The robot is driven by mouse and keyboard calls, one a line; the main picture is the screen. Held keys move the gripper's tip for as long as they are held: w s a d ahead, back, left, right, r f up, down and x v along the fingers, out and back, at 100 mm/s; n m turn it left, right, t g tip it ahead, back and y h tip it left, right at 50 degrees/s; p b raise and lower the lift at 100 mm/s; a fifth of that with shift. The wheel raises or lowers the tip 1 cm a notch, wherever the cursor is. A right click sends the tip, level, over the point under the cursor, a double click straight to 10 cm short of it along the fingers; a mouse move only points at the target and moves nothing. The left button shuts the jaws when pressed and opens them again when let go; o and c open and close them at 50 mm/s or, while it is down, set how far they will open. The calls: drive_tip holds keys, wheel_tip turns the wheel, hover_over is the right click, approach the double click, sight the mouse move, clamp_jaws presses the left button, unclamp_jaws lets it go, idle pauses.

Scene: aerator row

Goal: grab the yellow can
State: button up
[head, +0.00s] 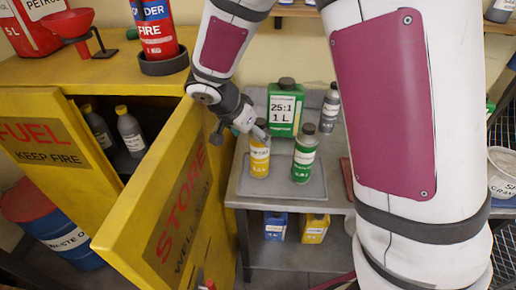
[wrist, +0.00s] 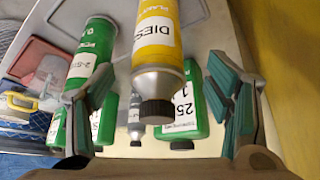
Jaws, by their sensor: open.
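The yellow can (head: 259,163) stands upright on a grey tray (head: 285,190) on the grey table. Its top is partly hidden by my gripper (head: 256,131) in the head view. In the wrist view the yellow can (wrist: 158,50) has a white label and a black cap, and lies between the two spread fingers of my gripper (wrist: 158,95). The fingers are open, with gaps on both sides of the can; I see no contact. A green can (head: 303,158) stands to its right on the tray, and shows left of it in the wrist view (wrist: 90,55).
A green 1 L jug (head: 285,108) and a grey bottle (head: 330,108) stand behind the cans. The open yellow cabinet door (head: 165,205) is close on the left. Blue (head: 275,226) and yellow (head: 315,229) containers sit on the shelf below.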

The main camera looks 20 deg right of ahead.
sight(260, 150)
drive_tip(key=shift+p+x, duration=0.6)
drive_tip(key=shift+x, duration=2.85)
drive_tip(key=shift+s, duration=0.15)
drive_tip(key=c, duration=1.4)
drive_tip(key=shift+r, duration=0.15)
